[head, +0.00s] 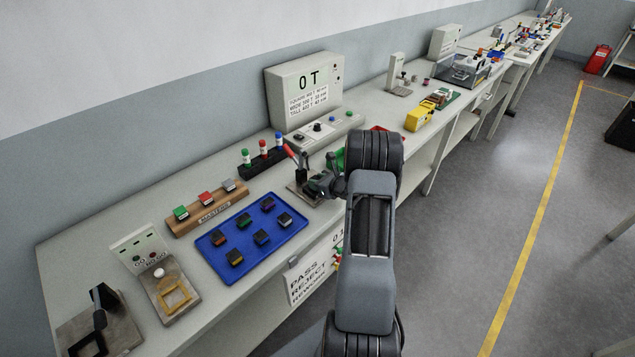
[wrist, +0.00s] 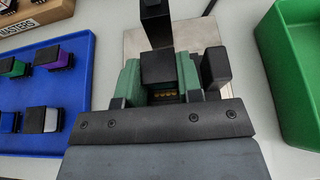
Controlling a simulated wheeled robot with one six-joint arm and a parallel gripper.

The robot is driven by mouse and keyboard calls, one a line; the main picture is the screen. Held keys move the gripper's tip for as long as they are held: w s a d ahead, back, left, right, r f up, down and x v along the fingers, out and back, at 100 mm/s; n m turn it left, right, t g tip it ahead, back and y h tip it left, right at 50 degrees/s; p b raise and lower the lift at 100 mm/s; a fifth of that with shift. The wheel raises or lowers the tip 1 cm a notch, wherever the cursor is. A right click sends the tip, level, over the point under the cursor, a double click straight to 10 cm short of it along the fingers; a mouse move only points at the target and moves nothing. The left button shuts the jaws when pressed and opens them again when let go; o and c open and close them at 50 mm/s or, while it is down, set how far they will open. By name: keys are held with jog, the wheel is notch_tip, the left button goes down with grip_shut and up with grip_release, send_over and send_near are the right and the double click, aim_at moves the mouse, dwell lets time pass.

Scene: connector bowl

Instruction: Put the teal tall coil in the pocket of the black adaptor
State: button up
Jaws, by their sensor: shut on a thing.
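My gripper (wrist: 158,82) is shut on a black-topped block (wrist: 158,66) with gold contacts, taken as the teal tall coil. Green parts flank it closely, and its body colour is mostly hidden. In the head view my gripper (head: 322,186) is over a metal plate station with a black upright lever (head: 303,167). In the wrist view the plate (wrist: 200,32) lies beyond and below the held block, with a black post (wrist: 155,22) on it. I cannot make out the black adaptor or its pocket clearly; the gripper and block cover that area.
A blue tray (head: 213,262) with several coloured, black-capped blocks lies to the left. A green bin (wrist: 288,75) is close on the right. A wooden masters block (head: 208,212) and a dark rack of coloured plugs (head: 264,160) stand behind. A grey display box (head: 305,90) is at the wall.

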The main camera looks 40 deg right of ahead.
jog(key=shift+f, duration=0.2)
jog(key=o, duration=0.7)
jog(key=shift+r, duration=0.15)
